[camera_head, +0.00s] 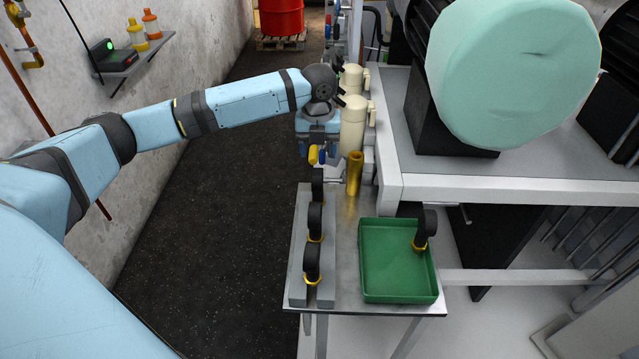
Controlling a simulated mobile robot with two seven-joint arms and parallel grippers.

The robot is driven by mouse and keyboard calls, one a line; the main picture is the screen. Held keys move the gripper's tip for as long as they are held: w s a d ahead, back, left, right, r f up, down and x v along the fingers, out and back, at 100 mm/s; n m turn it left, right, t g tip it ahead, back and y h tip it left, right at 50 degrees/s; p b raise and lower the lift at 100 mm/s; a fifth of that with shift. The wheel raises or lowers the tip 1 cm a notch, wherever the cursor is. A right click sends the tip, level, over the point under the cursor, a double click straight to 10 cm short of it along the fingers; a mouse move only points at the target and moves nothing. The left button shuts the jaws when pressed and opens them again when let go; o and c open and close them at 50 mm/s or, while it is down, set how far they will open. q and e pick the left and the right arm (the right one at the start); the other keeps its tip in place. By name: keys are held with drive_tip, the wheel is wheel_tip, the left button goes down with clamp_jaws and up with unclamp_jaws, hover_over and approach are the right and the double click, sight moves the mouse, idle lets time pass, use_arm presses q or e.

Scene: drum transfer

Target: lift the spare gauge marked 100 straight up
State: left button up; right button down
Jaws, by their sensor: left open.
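My left arm reaches in from the left. Its dark gripper (340,84) is open and empty, beside the cream flasks and beyond the gauges. Several black round gauges with brass-yellow collars stand upright, edge-on, in a row on a grey rack: near gauge (312,260), middle gauge (315,218), far gauge (317,184). Another black gauge (421,232) stands in the green tray (372,290). The dial faces are turned away, so I cannot read which is marked 100. My right gripper is not in view.
The grey rack (298,288) and tray share a small metal table (345,290). A brass cylinder (355,175) stands behind the tray. Cream flasks (352,125) stand beyond it. A white bench (500,186) with a large pale-green drum (515,65) borders the right. Dark floor is clear left of the table.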

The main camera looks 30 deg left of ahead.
sight(317, 171)
use_arm(q)
wheel_tip(317, 171, down, 4)
drive_tip(key=shift+r, duration=0.1)
drive_tip(key=shift+f, duration=0.6)
drive_tip(key=f, duration=0.1)
drive_tip(key=f+p, duration=0.1)
drive_tip(key=f, duration=0.1)
drive_tip(key=shift+s+f, duration=0.25)
drive_tip(key=shift+s, duration=0.1)
drive_tip(key=shift+f, duration=0.45)
drive_tip(key=shift+c, duration=0.2)
clamp_jaws()
